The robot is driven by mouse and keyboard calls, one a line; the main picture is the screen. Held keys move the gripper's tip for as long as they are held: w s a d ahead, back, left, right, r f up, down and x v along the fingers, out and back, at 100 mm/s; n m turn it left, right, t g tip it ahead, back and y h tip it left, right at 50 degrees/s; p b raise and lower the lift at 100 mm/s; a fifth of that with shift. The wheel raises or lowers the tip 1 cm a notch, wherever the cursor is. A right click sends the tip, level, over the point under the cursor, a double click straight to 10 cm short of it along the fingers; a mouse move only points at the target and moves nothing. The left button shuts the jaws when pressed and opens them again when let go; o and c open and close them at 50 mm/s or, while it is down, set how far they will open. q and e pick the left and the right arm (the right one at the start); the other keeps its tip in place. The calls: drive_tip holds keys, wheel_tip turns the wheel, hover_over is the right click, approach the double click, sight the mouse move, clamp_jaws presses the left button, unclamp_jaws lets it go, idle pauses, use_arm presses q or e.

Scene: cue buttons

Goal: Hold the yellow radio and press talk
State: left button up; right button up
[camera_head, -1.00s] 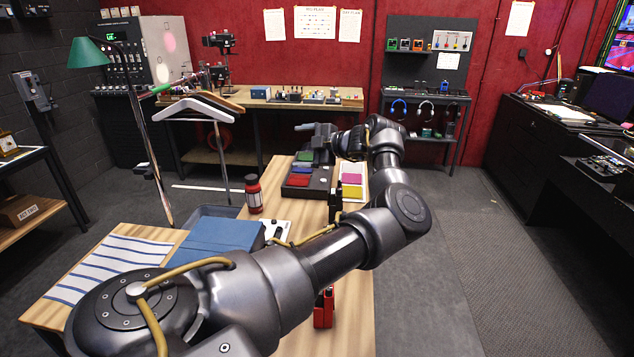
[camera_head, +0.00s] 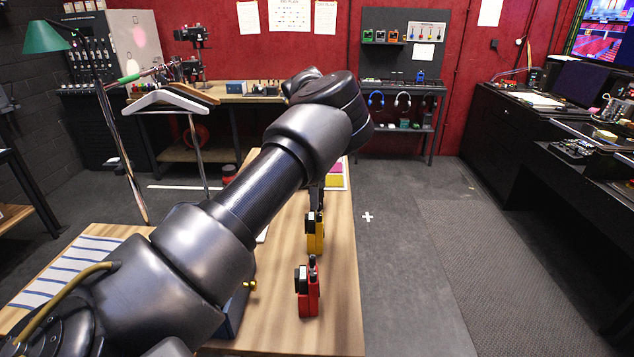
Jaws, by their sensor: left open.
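The yellow radio (camera_head: 316,238) stands upright on the wooden table (camera_head: 336,310), with a black part on its left side. A red radio (camera_head: 308,300) stands nearer to me on the same table. My left arm reaches across the picture from the lower left, and its wrist hangs above and beyond the yellow radio. The talk button cannot be made out. My right gripper is out of view.
A striped mat (camera_head: 75,262) lies at the table's left. A blue box (camera_head: 236,312) is partly hidden under my arm. Yellow and pink pads (camera_head: 336,176) lie at the far end. The floor (camera_head: 400,270) right of the table is clear.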

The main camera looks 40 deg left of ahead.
sight(318, 214)
use_arm(q)
wheel_tip(318, 214, down, 7)
drive_tip(key=shift+p, duration=1)
drive_tip(key=shift+f, duration=0.8)
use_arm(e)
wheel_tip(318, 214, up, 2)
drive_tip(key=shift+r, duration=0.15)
use_arm(q)
drive_tip(key=shift+c, duration=0.2)
drive_tip(key=c, duration=1.2)
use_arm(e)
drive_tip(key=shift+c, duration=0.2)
use_arm(q)
drive_tip(key=shift+o, duration=0.2)
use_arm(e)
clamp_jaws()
use_arm(q)
drive_tip(key=o, duration=1.2)
